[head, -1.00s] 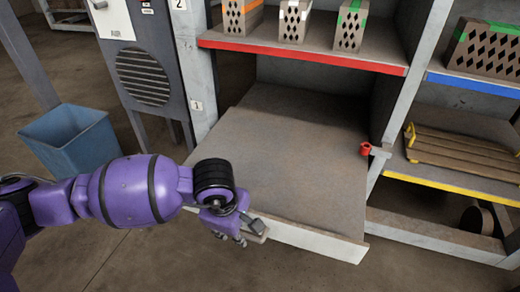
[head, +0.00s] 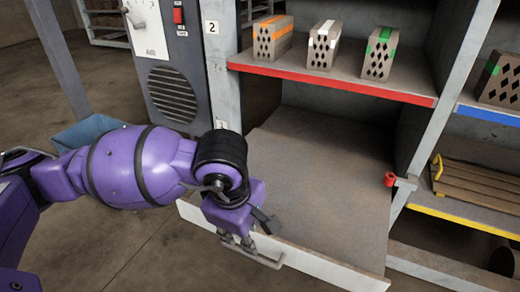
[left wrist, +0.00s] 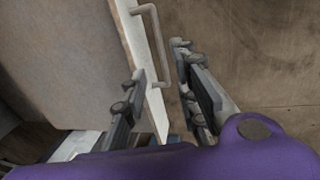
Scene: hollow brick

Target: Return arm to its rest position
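My left gripper (head: 248,232) is at the end of the purple arm, just above the front edge of the pulled-out drawer. In the left wrist view the fingers of my left gripper (left wrist: 162,66) are apart with nothing held. The drawer's grey bar handle (head: 268,260) is close by its fingertips; it also shows in the left wrist view (left wrist: 156,42), ahead of the gap between the fingers. I cannot tell whether a finger touches it. The drawer (head: 320,185) is out with an empty top surface. My right gripper is not in view.
Orange, white and green marked hollow bricks (head: 322,45) stand on the red-edged shelf (head: 330,80). A red knob (head: 390,179) is on the post at right. A blue bin (head: 85,130) is partly behind my arm. Open floor lies in front.

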